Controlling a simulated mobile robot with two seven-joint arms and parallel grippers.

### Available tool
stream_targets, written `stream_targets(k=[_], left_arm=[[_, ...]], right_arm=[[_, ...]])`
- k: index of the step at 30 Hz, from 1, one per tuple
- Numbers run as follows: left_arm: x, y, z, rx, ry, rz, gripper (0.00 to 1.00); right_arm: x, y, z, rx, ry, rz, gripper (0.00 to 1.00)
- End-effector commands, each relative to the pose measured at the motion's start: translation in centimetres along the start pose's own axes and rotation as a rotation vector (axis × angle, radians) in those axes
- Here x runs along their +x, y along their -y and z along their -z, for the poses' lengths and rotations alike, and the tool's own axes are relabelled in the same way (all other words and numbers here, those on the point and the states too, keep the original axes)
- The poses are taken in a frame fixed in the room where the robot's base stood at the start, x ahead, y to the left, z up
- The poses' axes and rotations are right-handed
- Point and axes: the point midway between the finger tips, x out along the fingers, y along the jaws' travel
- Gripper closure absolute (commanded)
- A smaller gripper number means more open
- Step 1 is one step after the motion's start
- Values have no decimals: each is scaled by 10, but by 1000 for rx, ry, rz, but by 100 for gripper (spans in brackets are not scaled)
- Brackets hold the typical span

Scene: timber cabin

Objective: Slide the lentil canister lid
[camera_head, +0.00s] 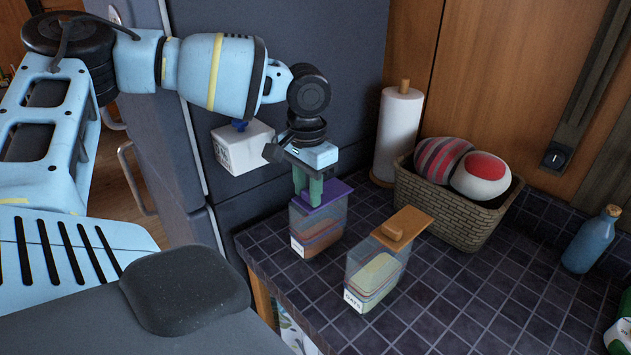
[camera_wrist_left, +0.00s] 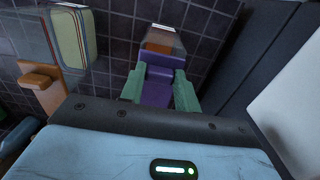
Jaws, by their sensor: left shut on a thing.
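A clear canister (camera_head: 318,232) with orange-brown contents and a purple lid (camera_head: 338,188) stands on the tiled counter in the head view. Its label is too small to read. The canister (camera_wrist_left: 162,38) and its purple lid (camera_wrist_left: 156,88) also show in the wrist view. My left gripper (camera_head: 315,190) points down from above, its green fingers shut on the lid's purple handle. The fingers (camera_wrist_left: 159,90) stand on either side of the purple part in the wrist view. The fingers hide part of the lid, and I cannot tell how far it has slid. My right gripper is out of view.
A canister labelled OATS (camera_head: 372,278) with an orange lid (camera_head: 402,229) stands just right. Behind are a paper roll (camera_head: 398,135) and a basket (camera_head: 440,208) of striped items. A blue bottle (camera_head: 591,241) stands far right. A white box (camera_head: 242,150) is by the dark cabinet.

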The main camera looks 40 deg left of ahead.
Motion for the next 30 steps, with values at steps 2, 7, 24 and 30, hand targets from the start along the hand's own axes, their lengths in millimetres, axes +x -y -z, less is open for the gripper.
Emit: stream_targets(k=[2, 7, 24, 30], left_arm=[[-2, 0, -5, -1, -2, -1, 100], [-1, 0, -8, 0, -3, -1, 100], [0, 0, -8, 0, -2, 0, 45], [-8, 0, -7, 0, -4, 1, 45]], right_arm=[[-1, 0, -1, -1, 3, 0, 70], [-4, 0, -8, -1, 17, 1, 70], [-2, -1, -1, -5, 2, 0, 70], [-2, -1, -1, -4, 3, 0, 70]])
